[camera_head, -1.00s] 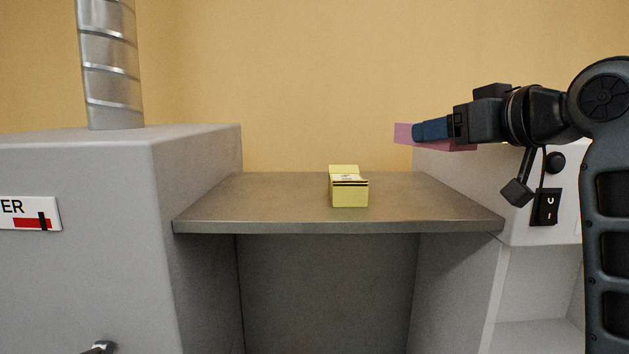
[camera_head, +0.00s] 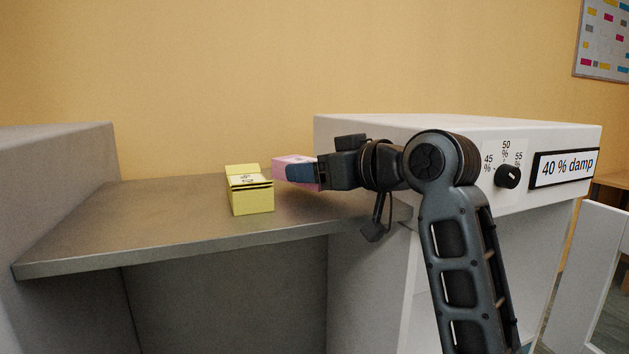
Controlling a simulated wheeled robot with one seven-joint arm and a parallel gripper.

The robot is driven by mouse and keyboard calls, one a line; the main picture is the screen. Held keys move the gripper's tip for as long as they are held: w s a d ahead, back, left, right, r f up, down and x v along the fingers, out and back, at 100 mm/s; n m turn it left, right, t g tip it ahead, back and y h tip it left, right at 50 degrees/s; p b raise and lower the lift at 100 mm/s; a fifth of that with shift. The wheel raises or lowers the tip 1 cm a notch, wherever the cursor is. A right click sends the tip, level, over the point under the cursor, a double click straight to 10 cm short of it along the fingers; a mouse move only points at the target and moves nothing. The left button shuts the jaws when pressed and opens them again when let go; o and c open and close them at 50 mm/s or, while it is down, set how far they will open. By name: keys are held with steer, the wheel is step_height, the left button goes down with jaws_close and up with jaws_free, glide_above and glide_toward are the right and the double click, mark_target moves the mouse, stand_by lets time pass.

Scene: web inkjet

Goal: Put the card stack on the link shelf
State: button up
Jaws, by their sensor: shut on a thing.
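My gripper (camera_head: 302,173) is shut on a pink block-like stack (camera_head: 291,161), its blue fingers over the stack's right part. The pink stack is at the right side of the grey shelf (camera_head: 150,235) between two machine housings. I cannot tell whether it touches the shelf or hangs just above it. A yellow box-shaped stack (camera_head: 251,198) with dark lines near its top stands on the shelf, just left of and nearer than the pink stack. The lower part of the pink stack is partly hidden by the yellow one and my fingers.
A white machine housing (camera_head: 550,140) with a dial (camera_head: 507,177) and a "40 % damp" label (camera_head: 565,168) stands right, behind my arm. A grey housing (camera_head: 65,165) bounds the shelf on the left. The shelf's left part is bare.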

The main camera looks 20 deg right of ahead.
steer(key=shift+f, duration=0.95)
steer(key=shift+f, duration=0.2)
steer(key=o, duration=1.1)
steer(key=shift+r, duration=0.1)
steer(key=shift+r, duration=0.15)
steer(key=v, duration=1.2)
steer(key=shift+b, duration=0.35)
